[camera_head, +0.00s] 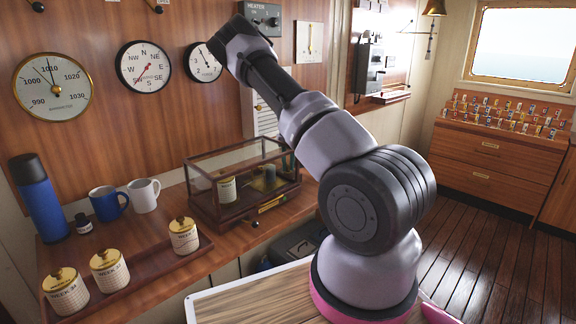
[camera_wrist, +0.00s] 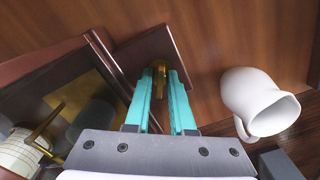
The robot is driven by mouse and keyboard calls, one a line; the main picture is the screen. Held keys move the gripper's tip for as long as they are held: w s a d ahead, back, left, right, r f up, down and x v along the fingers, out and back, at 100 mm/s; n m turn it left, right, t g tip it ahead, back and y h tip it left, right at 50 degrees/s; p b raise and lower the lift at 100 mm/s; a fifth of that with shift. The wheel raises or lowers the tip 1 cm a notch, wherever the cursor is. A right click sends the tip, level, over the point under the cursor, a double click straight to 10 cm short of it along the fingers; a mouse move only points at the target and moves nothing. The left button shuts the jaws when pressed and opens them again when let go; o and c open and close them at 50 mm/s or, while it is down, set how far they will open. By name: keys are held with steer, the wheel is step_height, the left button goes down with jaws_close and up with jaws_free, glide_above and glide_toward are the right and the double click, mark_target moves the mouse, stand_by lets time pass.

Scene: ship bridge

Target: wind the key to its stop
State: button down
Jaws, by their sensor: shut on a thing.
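In the wrist view my gripper (camera_wrist: 161,74) has two teal fingers closed on a small brass key (camera_wrist: 160,68). The key stands at a dark wooden panel (camera_wrist: 150,48), close to the glass case. Only a small part of the key shows between the fingertips, so its turn angle cannot be told. In the head view the glazed wooden case (camera_head: 235,220) stands on the counter, with a drum and brass parts inside. My gripper and the key cannot be made out there.
A blue mug (camera_head: 108,203), a blue flask (camera_head: 42,197), an ink bottle (camera_head: 83,224) and a tray (camera_head: 140,262) of lidded pots share the counter. The wall (camera_head: 110,110) is close behind.

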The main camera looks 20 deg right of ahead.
steer(key=c, duration=0.8)
jaws_free()
steer(key=shift+o, duration=0.2)
step_height(320, 180, up, 11)
steer(key=shift+f, duration=0.15)
